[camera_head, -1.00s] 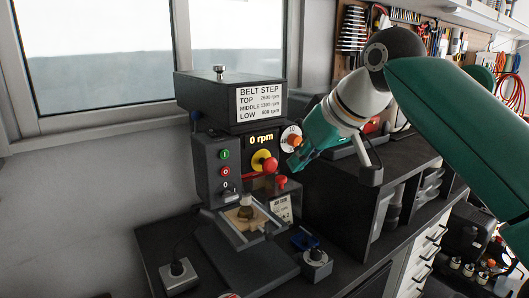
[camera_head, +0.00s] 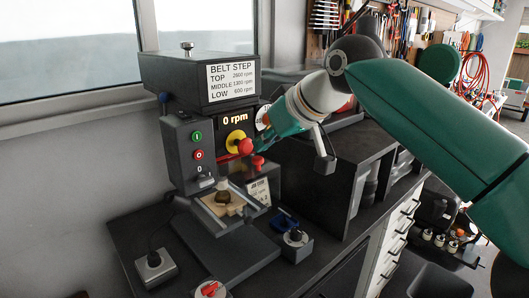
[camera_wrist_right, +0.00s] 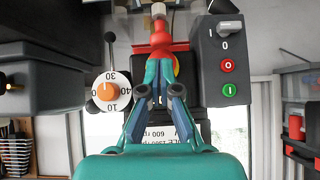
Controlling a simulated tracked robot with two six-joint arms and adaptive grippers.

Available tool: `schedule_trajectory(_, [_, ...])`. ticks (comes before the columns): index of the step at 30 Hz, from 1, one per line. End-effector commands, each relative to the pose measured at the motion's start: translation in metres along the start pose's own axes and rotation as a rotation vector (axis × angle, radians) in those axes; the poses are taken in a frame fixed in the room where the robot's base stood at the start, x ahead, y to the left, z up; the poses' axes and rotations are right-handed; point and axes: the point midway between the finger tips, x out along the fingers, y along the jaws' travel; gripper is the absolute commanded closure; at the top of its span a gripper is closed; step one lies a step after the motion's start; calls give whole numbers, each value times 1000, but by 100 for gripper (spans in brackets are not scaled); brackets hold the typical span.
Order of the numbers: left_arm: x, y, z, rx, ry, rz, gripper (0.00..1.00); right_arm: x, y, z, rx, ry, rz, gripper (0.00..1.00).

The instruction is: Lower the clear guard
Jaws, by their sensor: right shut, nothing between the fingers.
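The drill press (camera_head: 195,80) stands on the bench with its display reading 0 rpm. I cannot make out the clear guard's pane or its position. A red lever with a round knob (camera_head: 245,147) crosses the front of the press, and a second red knob (camera_head: 257,161) sits just below. My right gripper (camera_head: 262,143) reaches in from the right, close to these red parts. In the right wrist view, its teal fingers (camera_wrist_right: 159,75) are shut and empty, pointing at a red part (camera_wrist_right: 158,35); contact cannot be told. My left gripper is out of view.
A wooden piece (camera_head: 222,207) lies in the grey vise frame below the spindle. A switch box (camera_head: 156,267) stands at left, a dial box (camera_head: 295,245) at right. A dark shelf unit (camera_head: 340,190) is under my right arm. A dial (camera_wrist_right: 110,91) is beside the fingers.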

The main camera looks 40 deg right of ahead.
Motion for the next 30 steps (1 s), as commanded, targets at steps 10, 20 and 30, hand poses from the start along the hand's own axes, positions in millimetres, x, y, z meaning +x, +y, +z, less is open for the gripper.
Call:
schedule_trajectory(10, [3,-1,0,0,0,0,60,11,-1,11,0,1,-1,100])
schedule_trajectory(20, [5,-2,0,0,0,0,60,12,-2,12,-1,4,-2,100])
schedule_trajectory(30, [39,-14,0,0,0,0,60,25,-10,22,-16,86,-20,100])
